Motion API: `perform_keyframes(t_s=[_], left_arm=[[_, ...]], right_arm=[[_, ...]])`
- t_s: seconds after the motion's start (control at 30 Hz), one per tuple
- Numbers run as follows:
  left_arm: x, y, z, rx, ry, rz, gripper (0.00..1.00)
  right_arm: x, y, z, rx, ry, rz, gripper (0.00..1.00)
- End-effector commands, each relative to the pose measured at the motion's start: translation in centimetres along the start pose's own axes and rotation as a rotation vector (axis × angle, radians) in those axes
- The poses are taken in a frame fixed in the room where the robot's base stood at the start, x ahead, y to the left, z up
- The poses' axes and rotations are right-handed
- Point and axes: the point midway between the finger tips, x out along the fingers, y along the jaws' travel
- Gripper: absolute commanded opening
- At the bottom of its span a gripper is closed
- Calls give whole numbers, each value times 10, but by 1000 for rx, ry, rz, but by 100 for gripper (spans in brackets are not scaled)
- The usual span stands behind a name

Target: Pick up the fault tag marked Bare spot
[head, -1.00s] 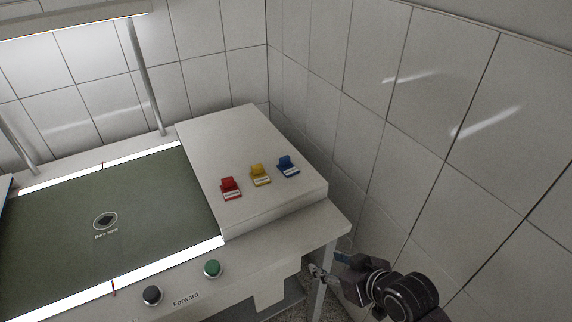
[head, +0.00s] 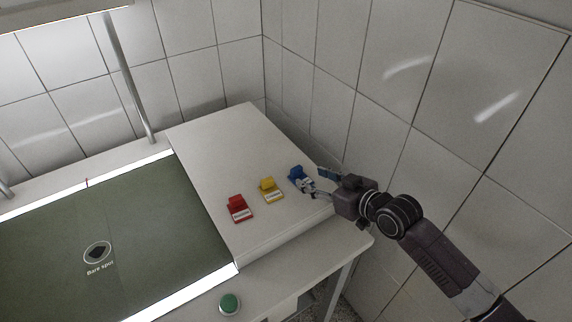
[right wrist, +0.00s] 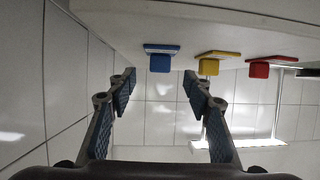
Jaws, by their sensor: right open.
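Three fault tags stand in a row on the white raised box: a red tag (head: 239,208), a yellow tag (head: 270,189) and a blue tag (head: 295,173). Their white labels are too small to read. My right gripper (head: 311,180) is open and empty at the box's right edge, close to the blue tag and partly in front of it. In the right wrist view, the blue tag (right wrist: 160,61) appears ahead, between the open fingers (right wrist: 159,90). The yellow tag (right wrist: 209,66) and red tag (right wrist: 259,69) are to its right. My left gripper is not in view.
The white box (head: 215,145) stands beside a dark green panel (head: 125,225) with a dark mark (head: 97,251) captioned "Bare spot". A green button (head: 229,303) is on the front edge. A tiled wall (head: 400,130) rises close behind my right arm.

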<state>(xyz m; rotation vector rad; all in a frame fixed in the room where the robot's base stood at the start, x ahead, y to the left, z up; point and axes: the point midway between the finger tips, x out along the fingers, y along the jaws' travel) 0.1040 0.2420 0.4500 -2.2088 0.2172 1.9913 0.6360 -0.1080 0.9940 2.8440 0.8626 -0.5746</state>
Motion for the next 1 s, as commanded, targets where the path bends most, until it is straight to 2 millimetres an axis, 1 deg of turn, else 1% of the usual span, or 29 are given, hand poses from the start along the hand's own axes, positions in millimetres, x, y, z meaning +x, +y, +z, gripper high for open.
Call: perform_keyframes(t_s=[0.1, 0.23, 0.4, 0.5, 0.63, 0.8, 0.9, 1.0], left_arm=[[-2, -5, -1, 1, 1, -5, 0], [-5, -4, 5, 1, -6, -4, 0], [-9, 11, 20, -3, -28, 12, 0], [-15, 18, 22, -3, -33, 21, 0], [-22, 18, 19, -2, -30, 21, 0], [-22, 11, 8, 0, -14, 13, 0], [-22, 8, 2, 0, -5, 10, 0], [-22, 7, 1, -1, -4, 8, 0]], right_arm=[[8, 2, -1, 2, 0, 1, 46], [20, 1, -2, 2, 2, 1, 46], [30, 1, -1, 1, 0, 0, 46], [39, 0, -3, 2, 1, 1, 46], [56, -1, -3, 2, 1, 1, 46], [73, 0, 0, 0, 0, 1, 46], [78, 0, 0, 1, 0, 1, 46], [78, 0, 1, 0, 0, 1, 46]])
